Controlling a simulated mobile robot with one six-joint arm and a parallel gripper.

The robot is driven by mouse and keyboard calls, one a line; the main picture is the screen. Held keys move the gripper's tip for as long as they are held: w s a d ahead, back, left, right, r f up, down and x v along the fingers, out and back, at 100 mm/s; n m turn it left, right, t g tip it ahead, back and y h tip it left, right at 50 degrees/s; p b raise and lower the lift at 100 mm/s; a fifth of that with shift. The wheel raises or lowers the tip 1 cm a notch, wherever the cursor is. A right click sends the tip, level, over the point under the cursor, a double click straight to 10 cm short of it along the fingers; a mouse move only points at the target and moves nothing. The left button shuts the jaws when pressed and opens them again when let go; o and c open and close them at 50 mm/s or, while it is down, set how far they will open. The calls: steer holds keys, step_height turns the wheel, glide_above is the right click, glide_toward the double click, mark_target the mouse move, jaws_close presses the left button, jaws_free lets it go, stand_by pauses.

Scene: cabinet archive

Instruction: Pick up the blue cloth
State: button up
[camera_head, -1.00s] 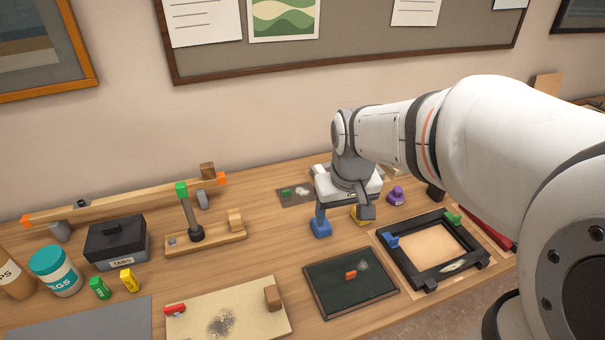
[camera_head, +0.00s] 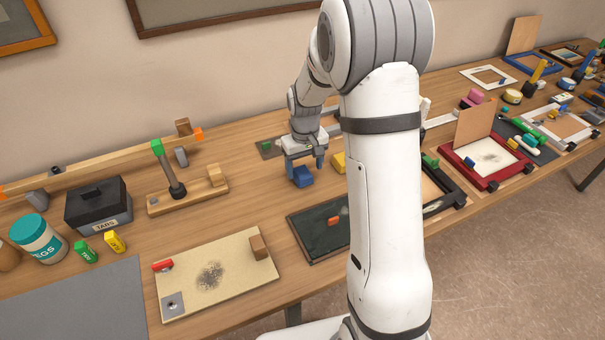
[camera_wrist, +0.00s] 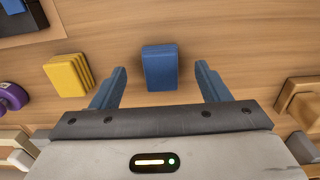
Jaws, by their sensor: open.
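The blue cloth (camera_head: 302,177) is a small folded block on the wooden table, in the middle of the head view. In the wrist view the blue cloth (camera_wrist: 159,68) lies between and a little beyond the fingertips, with space on each side. My gripper (camera_head: 304,162) is right over it in the head view, fingers pointing down. In the wrist view my gripper (camera_wrist: 161,78) has its two blue fingers spread wide with nothing held. Whether the fingertips reach down to the cloth's level is hard to tell.
A yellow folded cloth (camera_wrist: 68,75) lies close to the left in the wrist view, with a purple object (camera_wrist: 12,97) beyond it. A dark framed board (camera_head: 315,228) lies in front of the blue cloth. A wooden stand (camera_head: 188,195) is to its left.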

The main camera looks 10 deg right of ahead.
mark_target(304, 174)
steer(key=f+p, duration=0.1)
steer(key=f, duration=0.3)
steer(key=shift+w, duration=0.2)
steer(key=shift+c, duration=0.2)
steer(key=c, duration=1.1)
steer(key=shift+r, duration=0.15)
step_height(304, 174, up, 10)
steer(key=shift+f+b, duration=0.1)
steer(key=shift+b, duration=0.85)
